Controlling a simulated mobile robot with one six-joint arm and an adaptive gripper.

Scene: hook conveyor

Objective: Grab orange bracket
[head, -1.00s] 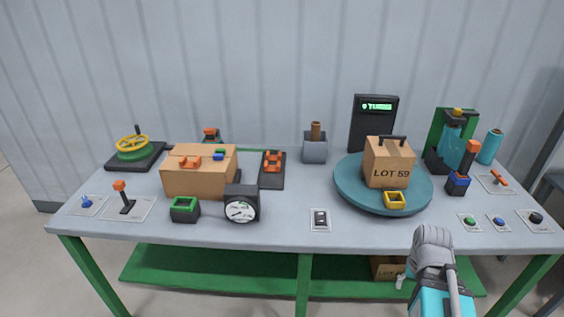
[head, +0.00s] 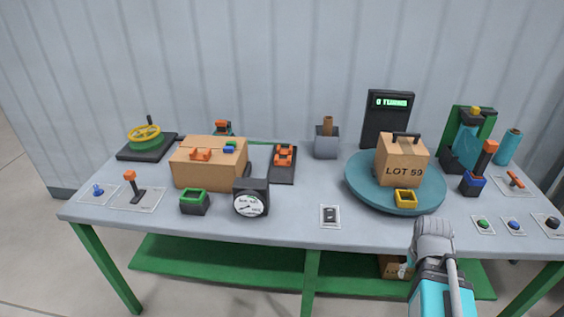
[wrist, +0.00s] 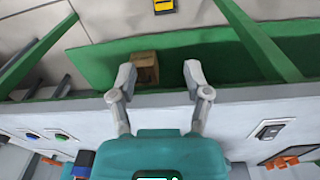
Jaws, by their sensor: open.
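An orange bracket (head: 201,155) lies on top of the cardboard box at the left of the table, beside a blue bracket (head: 229,149). More orange pieces (head: 284,155) sit on a dark rack right of the box; orange also shows in the wrist view (wrist: 286,161). I cannot tell which the task means. My gripper (wrist: 160,78) is open and empty in the wrist view, its fingers wide apart over the table's front edge. In the head view my arm is at the lower right, far from the orange pieces; its fingertips cannot be made out there.
The cardboard box (head: 190,172), a green-topped block (head: 194,202) and a dial gauge (head: 251,198) stand at the left. A teal turntable (head: 362,185) carries the LOT 59 box (head: 403,160) and a yellow bracket (head: 406,196). The table's front middle is mostly clear.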

